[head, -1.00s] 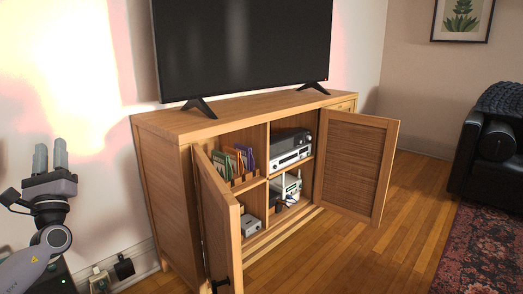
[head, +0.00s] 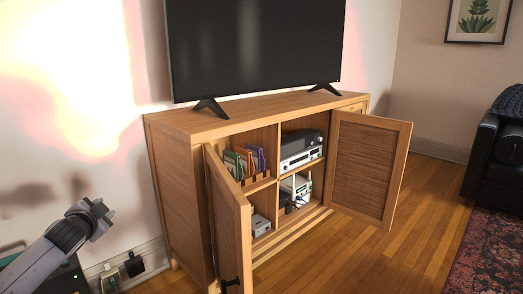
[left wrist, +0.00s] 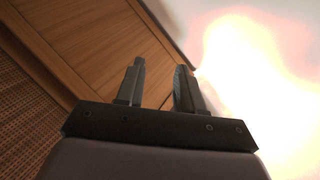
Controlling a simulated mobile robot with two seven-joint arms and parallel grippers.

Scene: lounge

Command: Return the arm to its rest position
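My left arm (head: 45,255) comes in from the lower left in the head view. It leans up and to the right, its wrist end beside the left side of the wooden cabinet and apart from it. In the left wrist view my left gripper (left wrist: 157,70) has its two grey fingers apart with nothing between them. Its fingers are hard to make out in the head view. The wooden cabinet (head: 180,190) has both doors open. The left door (head: 228,225) and right door (head: 368,168) swing outward. My right gripper is not in view.
A television (head: 255,50) stands on the cabinet. The shelves hold books (head: 243,162), a silver player (head: 301,150), a white router (head: 297,187) and a small grey box (head: 260,224). Wooden floor (head: 400,245) is clear in front.

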